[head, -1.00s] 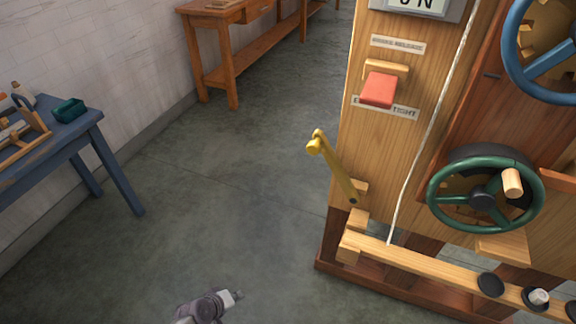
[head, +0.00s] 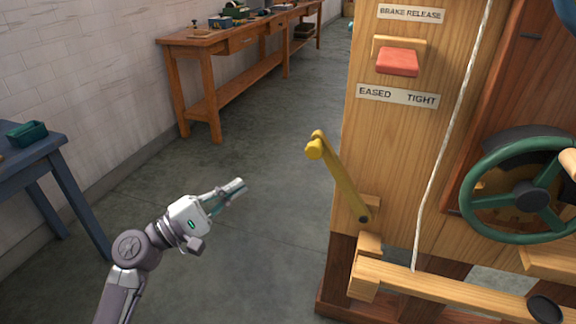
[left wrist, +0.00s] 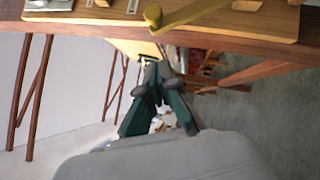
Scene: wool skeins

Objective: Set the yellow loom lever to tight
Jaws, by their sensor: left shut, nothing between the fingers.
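The yellow loom lever (head: 341,182) is hinged low on the wooden loom post and leans up and to the left, with its round knob (head: 314,149) at the free end. The label plate (head: 398,96) above reads EASED on the left and TIGHT on the right; the lever leans to the EASED side. My left gripper (head: 238,186) is shut and empty, left of the lever and a little lower than its knob, apart from it. In the left wrist view the gripper's dark fingers (left wrist: 158,78) are close together, and the yellow lever (left wrist: 188,14) shows at the top. My right gripper is not in view.
A red brake release block (head: 398,62) sits above the label. A green handwheel (head: 530,196) and a white cord (head: 452,130) are right of the lever. A wooden beam (head: 450,292) juts out below. A blue table (head: 50,150) stands left; the floor between is clear.

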